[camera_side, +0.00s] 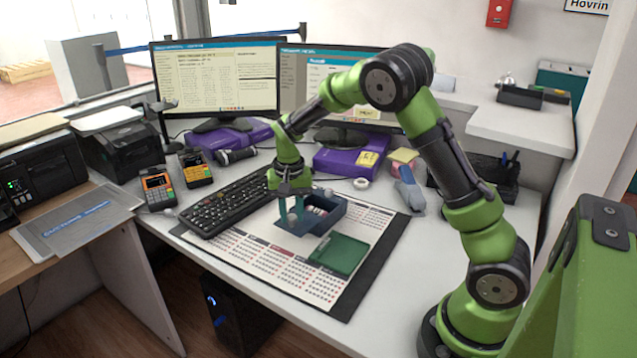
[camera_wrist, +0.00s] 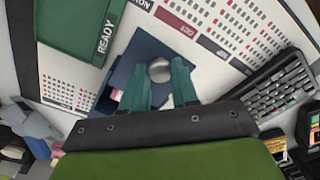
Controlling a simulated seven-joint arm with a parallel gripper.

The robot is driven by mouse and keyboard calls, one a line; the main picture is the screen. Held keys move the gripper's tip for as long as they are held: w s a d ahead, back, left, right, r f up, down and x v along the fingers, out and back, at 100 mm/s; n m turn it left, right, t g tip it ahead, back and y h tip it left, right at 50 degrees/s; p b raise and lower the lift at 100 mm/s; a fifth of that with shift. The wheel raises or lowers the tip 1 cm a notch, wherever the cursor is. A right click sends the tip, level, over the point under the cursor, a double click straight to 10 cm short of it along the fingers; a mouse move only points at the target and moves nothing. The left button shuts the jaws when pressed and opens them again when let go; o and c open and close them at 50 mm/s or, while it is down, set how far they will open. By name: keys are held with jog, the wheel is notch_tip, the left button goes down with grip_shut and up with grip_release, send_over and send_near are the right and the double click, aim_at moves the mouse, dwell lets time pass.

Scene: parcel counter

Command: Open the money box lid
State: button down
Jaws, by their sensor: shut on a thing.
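The money box (camera_side: 336,213) is a dark blue box on the desk mat, with its top partly uncovered and pink and pale contents showing inside. Its dark blue lid (camera_side: 303,229) lies towards the near left side of the box; I cannot tell whether it still rests on the rim. The lid also shows in the wrist view (camera_wrist: 122,72), with a round silver knob (camera_wrist: 159,70) on it. My gripper (camera_side: 290,217) points down, its teal fingers shut on the knob, on either side of it in the wrist view (camera_wrist: 162,78). My fingers hide part of the lid and box.
A green tray (camera_side: 340,254) marked READY lies on the printed mat (camera_side: 262,249), close to the box. A black keyboard (camera_side: 225,203) is left of it. A tape roll (camera_side: 361,183) and a grey-blue device (camera_side: 408,190) are behind right. Orange card terminals (camera_side: 158,188) stand left.

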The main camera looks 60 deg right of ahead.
aim_at(291, 216)
jog(key=c, duration=0.8)
grip_release()
jog(key=shift+c, duration=0.2)
jog(key=shift+r, duration=0.1)
notch_tip(291, 216, up, 17)
jog(key=s+a+n+t+y, duration=0.1)
jog(key=s+a, duration=0.4)
jog(key=s, duration=0.5)
jog(key=s+a+n+t+y, duration=0.1)
jog(key=s+a+n+t, duration=0.3)
jog(key=s, duration=0.6)
jog(key=shift+s+a+r+t, duration=0.2)
jog(key=shift+s+a+t, duration=0.15)
jog(key=shift+a+t, duration=0.6)
